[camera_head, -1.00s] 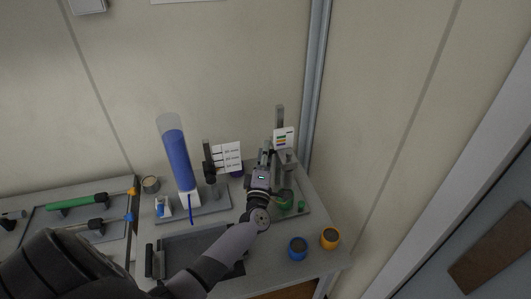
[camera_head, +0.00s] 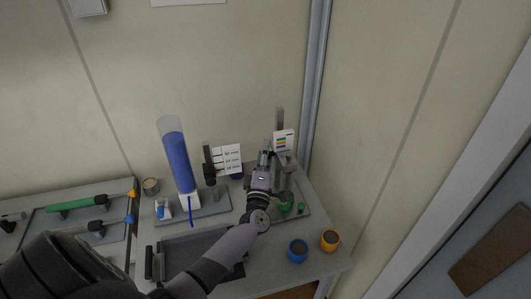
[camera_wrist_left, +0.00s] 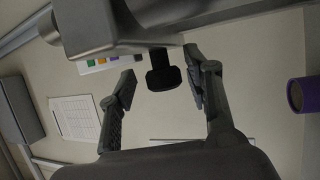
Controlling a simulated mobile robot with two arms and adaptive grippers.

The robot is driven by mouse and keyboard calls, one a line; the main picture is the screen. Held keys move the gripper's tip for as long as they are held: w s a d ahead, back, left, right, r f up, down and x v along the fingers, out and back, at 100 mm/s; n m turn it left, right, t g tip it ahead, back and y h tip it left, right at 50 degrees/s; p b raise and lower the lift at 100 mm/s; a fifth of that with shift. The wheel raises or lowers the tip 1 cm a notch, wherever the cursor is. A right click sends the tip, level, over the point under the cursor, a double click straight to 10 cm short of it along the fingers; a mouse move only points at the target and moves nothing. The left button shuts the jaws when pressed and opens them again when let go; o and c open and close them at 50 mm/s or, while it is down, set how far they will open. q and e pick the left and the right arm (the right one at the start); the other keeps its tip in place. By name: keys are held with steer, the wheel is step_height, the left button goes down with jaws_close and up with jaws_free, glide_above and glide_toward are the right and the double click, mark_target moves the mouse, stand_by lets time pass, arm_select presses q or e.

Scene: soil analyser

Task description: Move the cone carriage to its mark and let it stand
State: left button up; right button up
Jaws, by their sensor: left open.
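The cone carriage seems to be the grey block (camera_head: 286,161) on the upright post (camera_head: 280,117) at the back right of the bench; my gripper partly hides it. In the left wrist view a grey body (camera_wrist_left: 105,25) fills the top, with a black knob (camera_wrist_left: 163,78) below it. My left gripper (camera_head: 265,147) is open beside the post. In the wrist view its two fingers (camera_wrist_left: 160,80) stand on either side of the knob, with a visible gap to each. A card with coloured bands (camera_head: 284,140), perhaps bearing the mark, is on the post. My right gripper is not in view.
A green cup (camera_head: 285,205) stands under my forearm's right side. Blue (camera_head: 298,250) and orange (camera_head: 330,240) jars stand at the front right. A tall blue-filled cylinder (camera_head: 178,160) and a second stand (camera_head: 209,165) are left of my gripper. The wall is close behind.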

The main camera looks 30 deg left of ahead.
arm_select(q)
steer(key=v, duration=1.2)
